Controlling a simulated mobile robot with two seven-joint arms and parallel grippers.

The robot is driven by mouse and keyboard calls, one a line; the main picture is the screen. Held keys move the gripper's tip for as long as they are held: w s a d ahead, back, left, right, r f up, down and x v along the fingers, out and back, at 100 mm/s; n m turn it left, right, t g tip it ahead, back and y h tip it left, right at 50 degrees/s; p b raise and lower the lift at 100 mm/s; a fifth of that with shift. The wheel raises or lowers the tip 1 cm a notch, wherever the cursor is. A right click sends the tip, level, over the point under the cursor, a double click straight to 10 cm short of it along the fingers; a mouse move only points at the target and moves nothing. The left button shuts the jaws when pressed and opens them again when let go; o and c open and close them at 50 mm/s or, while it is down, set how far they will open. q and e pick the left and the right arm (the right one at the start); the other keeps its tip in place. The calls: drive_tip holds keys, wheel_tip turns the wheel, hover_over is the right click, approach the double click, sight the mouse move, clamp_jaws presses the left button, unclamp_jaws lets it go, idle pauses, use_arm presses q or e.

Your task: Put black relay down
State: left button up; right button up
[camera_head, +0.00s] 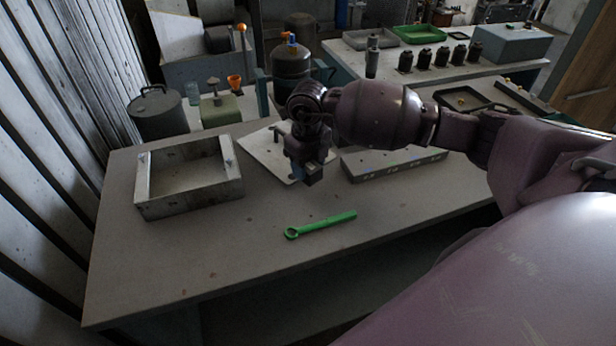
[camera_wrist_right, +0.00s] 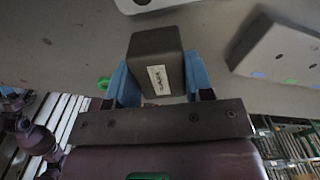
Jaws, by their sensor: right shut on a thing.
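The black relay (camera_wrist_right: 155,62) is a dark box with a small white label, seen in the right wrist view between the blue fingers of my right gripper (camera_wrist_right: 160,85). The gripper is shut on it. In the head view my right gripper (camera_head: 303,178) hangs above the table (camera_head: 240,265), in front of a white plate (camera_head: 262,150). There the relay (camera_head: 313,175) shows as a small dark block at the fingertips. I cannot tell its exact height over the table. My left gripper is in neither view.
A green ring wrench (camera_head: 325,224) lies in front of the gripper. An open metal frame (camera_head: 190,200) stands at the left, and a grey block with colored marks (camera_head: 385,170) at the right. The table's front middle is clear. A second table with several dark parts stands behind.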

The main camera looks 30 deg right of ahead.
sight(308, 178)
drive_tip(key=shift+f, duration=2.1)
drive_tip(key=shift+f, duration=0.15)
drive_tip(key=o, duration=0.9)
drive_tip(key=shift+o, duration=0.2)
wheel_tip(308, 178, up, 12)
drive_tip(key=shift+r, duration=0.2)
